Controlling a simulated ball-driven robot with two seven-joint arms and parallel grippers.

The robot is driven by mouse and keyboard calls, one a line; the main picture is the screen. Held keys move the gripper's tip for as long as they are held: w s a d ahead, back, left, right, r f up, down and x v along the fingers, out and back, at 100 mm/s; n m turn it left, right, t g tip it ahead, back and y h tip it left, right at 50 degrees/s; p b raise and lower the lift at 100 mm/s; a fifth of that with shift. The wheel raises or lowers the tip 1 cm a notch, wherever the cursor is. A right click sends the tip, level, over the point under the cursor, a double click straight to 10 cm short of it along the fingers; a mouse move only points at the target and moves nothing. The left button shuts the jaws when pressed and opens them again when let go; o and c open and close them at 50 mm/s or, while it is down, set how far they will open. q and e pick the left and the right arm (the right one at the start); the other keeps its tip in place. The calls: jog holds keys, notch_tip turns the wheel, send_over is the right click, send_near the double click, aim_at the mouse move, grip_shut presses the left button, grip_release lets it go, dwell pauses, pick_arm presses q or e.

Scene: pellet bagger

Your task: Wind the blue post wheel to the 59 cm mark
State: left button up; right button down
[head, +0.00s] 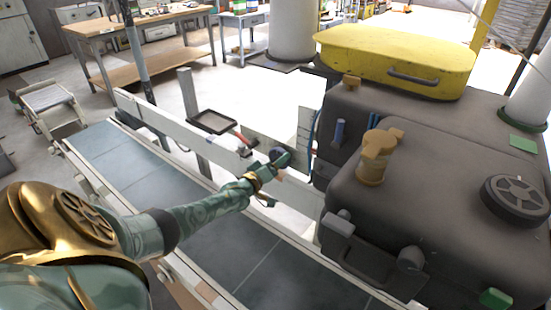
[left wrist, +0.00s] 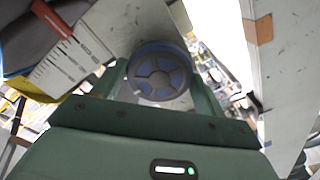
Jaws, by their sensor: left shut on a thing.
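The blue post wheel (left wrist: 158,75) shows in the left wrist view as a round, spoked disc with blue between grey spokes. My left gripper (left wrist: 160,84) has its green fingers on either side of the rim and is shut on the wheel. In the head view my left gripper (head: 280,158) reaches across the conveyor to the post, and the wheel there is mostly hidden by the fingers. A white scale plate (left wrist: 72,60) with dark tick marks and a red mark near its upper end stands beside the wheel; its numbers are too small to read. My right gripper is not in view.
The dark machine body (head: 440,160) with a yellow lid (head: 395,55) stands close to the right of the gripper. A small dark tray (head: 213,122) sits behind the rail.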

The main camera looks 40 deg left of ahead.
pick_arm(q)
jog(key=shift+s+f, duration=0.1)
jog(key=shift+f, duration=0.1)
jog(key=o, duration=1)
jog(key=shift+r, duration=0.1)
jog(key=s+p, duration=0.2)
jog(key=s, duration=0.3)
jog(key=s+d+p, duration=0.1)
jog(key=s+p, duration=0.1)
jog(key=s, duration=0.3)
jog(key=s+d+p, duration=0.1)
jog(key=s+p, duration=0.1)
jog(key=s, duration=0.4)
jog(key=shift+s, duration=0.1)
